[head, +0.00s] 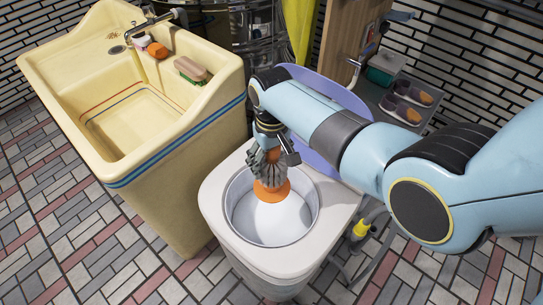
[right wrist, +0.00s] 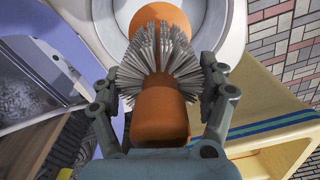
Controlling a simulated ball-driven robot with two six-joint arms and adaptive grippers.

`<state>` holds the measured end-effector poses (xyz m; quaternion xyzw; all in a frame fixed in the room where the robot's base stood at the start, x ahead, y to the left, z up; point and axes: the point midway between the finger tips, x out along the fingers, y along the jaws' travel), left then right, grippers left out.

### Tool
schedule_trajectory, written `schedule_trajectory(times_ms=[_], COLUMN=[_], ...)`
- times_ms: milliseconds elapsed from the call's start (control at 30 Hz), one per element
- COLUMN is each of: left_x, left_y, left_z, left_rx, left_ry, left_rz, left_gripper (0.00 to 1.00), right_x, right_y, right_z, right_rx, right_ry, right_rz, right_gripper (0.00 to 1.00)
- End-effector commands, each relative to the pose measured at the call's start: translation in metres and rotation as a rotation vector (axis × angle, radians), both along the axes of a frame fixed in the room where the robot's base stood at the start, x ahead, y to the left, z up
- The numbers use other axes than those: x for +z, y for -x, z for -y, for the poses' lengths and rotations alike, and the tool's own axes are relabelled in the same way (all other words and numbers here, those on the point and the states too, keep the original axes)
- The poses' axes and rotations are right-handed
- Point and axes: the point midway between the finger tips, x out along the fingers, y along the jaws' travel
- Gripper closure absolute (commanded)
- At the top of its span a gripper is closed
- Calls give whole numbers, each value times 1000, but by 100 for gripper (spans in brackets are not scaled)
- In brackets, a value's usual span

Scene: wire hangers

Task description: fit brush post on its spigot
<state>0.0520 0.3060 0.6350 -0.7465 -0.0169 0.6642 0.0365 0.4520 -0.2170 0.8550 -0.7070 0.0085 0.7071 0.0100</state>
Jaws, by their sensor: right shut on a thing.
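The brush post (head: 263,166) is orange with a ring of grey bristles, and its lower end flares into an orange skirt (head: 271,190). My right gripper (head: 273,143) is shut on it from above, over the washer's open tub. In the right wrist view my right gripper (right wrist: 163,98) has a finger on each side of the orange shaft (right wrist: 160,118), with the bristles (right wrist: 158,55) just beyond. The skirt is over the white dome (head: 272,216) on the tub floor; whether they touch I cannot tell. The spigot is hidden. My left gripper is out of view.
The washer's pale rim (head: 215,205) surrounds the tub. A cream sink (head: 165,160) with blue stripes stands close on the left. A lilac lid (head: 335,95) is raised behind the washer. A shelf with slippers (head: 408,103) is at the back right. A hose with a yellow fitting (head: 361,230) lies right.

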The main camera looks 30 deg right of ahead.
Motion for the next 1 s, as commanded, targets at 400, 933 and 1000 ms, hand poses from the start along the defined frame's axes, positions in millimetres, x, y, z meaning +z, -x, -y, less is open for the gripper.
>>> schedule_trajectory(times_ms=[400, 933, 1000], left_x=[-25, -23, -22], left_y=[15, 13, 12], left_z=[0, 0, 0], left_rx=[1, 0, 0], left_ry=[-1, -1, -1], left_rz=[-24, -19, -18], left_gripper=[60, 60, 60], right_x=[-30, -29, -29], right_y=[-1, 0, 0], right_z=[0, 0, 0], right_rx=[0, 0, 0], right_ry=[0, 0, 0], right_rz=[2, 1, 1], right_gripper=[57, 57, 57])
